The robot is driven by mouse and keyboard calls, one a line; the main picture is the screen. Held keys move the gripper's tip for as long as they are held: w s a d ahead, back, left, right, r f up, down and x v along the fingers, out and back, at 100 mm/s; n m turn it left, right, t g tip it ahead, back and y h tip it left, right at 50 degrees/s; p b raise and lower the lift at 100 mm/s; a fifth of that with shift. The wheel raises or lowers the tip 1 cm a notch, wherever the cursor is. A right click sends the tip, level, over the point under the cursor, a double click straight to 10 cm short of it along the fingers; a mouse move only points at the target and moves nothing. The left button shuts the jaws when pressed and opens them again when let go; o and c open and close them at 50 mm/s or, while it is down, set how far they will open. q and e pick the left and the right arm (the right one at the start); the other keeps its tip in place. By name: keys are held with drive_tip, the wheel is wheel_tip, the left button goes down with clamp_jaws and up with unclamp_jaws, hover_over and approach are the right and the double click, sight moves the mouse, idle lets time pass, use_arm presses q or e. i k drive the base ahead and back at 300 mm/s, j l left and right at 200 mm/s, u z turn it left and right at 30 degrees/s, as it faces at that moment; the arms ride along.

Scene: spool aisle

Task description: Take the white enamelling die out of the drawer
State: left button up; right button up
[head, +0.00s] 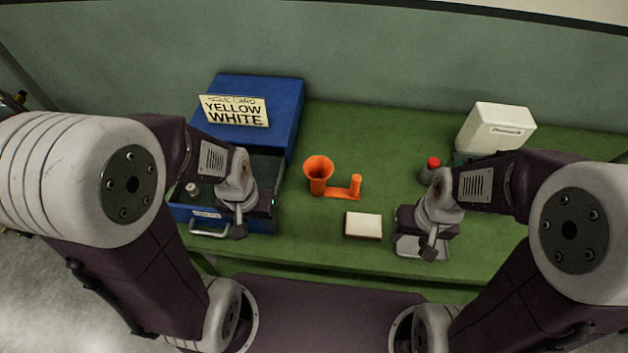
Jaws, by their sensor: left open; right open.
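A blue drawer cabinet (262,95) stands at the back left of the green bench, with a card on it reading "YELLOW WHITE" (236,111). Its drawer (181,213) is pulled out towards me. A small pale piece (192,189) lies in the left part of the drawer; it is too small to tell whether it is the white enamelling die. My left gripper (239,231) is open over the drawer's right front part and hides some of its inside. My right gripper (429,253) is open over a small light tray on the right.
An orange funnel-shaped holder (318,175) stands mid-bench. A pale block with a dark base (363,225) lies in front of it. A red-capped bottle (428,171) and a white container (497,127) stand at the right. The bench's back middle is clear.

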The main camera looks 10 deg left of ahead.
sight(191, 187)
drive_tip(key=u, duration=1.5)
